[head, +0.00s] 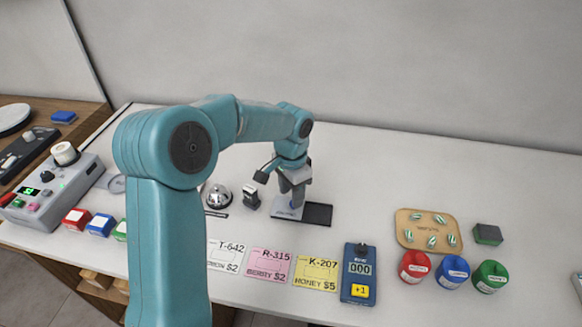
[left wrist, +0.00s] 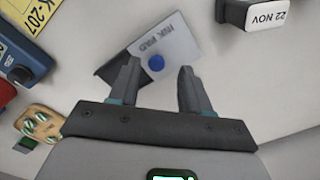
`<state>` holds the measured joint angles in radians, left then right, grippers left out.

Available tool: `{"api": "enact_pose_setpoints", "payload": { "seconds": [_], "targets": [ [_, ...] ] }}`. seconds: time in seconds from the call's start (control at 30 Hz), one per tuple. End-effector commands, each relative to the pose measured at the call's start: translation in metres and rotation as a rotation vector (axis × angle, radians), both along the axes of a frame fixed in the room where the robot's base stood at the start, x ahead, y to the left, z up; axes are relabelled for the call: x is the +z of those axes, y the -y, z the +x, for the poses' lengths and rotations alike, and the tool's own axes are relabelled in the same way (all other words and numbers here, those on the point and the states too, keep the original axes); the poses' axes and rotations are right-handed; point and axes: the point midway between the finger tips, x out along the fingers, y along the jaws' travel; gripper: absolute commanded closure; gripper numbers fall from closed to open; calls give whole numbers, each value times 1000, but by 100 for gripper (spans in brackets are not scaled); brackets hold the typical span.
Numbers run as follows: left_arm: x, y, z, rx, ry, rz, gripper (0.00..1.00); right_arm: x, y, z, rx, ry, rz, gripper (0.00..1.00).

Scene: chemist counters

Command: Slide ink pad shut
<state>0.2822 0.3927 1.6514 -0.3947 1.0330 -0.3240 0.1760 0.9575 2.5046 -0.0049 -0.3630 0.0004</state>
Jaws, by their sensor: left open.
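The ink pad stands on the counter in the head view, with its dark pad (head: 318,214) exposed on the right and its pale grey lid (head: 286,211) slid to the left. My left gripper (head: 293,200) points down over the lid. My right gripper is not in view.
A date stamp (head: 251,196) and a bell (head: 217,196) stand left of the ink pad. Price cards (head: 268,265) and a blue counter device (head: 359,274) lie in front. A wooden tray (head: 402,235) and coloured pots (head: 451,272) are to the right. The counter behind is clear.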

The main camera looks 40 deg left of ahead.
Motion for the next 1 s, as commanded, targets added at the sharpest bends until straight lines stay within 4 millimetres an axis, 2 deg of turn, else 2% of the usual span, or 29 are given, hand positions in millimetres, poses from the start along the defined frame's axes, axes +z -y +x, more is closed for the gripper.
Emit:
{"api": "enact_pose_setpoints", "payload": {
  "seconds": [0.3,0.5,0.7,1.0],
  "targets": [
    [86,-1,1,0,8,1,52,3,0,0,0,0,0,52],
    [126,-1,0,1,6,1,52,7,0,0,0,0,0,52],
    [142,-1,0,0,3,1,52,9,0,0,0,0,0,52],
    [144,-1,-1,0,2,1,52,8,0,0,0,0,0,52]
  ]
}}
